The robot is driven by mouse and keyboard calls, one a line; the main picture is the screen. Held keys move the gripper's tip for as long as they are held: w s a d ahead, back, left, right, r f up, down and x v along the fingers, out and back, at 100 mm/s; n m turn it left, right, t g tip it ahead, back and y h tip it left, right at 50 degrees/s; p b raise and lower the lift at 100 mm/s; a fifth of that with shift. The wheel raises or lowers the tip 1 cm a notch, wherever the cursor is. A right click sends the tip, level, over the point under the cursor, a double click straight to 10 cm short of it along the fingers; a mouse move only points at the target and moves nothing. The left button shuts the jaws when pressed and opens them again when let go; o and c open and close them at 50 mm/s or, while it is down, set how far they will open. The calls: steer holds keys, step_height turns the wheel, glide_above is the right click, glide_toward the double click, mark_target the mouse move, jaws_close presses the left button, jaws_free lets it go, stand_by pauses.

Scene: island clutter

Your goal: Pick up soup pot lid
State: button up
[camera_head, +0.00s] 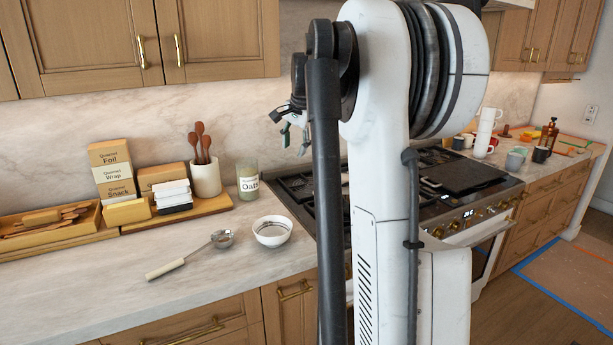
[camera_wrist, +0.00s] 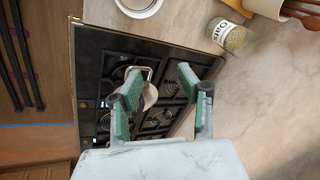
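My gripper (camera_wrist: 160,76) is open in the wrist view, with its two green-padded fingers spread apart above the black stovetop (camera_wrist: 90,60). A small pale, rounded object with a metal loop, possibly the soup pot lid (camera_wrist: 150,97), shows by the left finger. That finger hides part of it, and I cannot tell whether they touch. Nothing is clearly held between the fingers. In the head view my gripper (camera_head: 288,132) is only partly visible behind my arm, and no lid can be made out there.
A white bowl (camera_head: 272,231) and a long-handled strainer (camera_head: 222,239) lie on the counter left of the stove. An oats jar (camera_head: 248,182) and utensil crock (camera_head: 206,180) stand behind. White cups (camera_head: 485,146) stand right of the stove. The front-left counter is clear.

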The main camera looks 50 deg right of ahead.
steer(key=s+d+f+m+p, duration=0.1)
steer(key=s+d+m+p, duration=0.2)
steer(key=d, duration=0.9)
steer(key=s+d+f+m+p, duration=0.2)
steer(key=d+m, duration=0.1)
steer(key=d, duration=1)
steer(key=shift+g, duration=0.4)
steer(key=x, duration=0.4)
steer(key=p+x, duration=0.1)
steer(key=x, duration=0.2)
steer(key=shift+w+a+f, duration=0.15)
steer(key=shift+a+f, duration=0.05)
steer(key=shift+f, duration=0.15)
steer(key=shift+a+p+x, duration=0.15)
steer(key=shift+p+x, duration=0.3)
steer(key=shift+x, duration=0.95)
steer(key=shift+a+p+x, duration=0.1)
steer(key=shift+p+x, duration=0.3)
steer(key=shift+x, duration=1)
jaws_close()
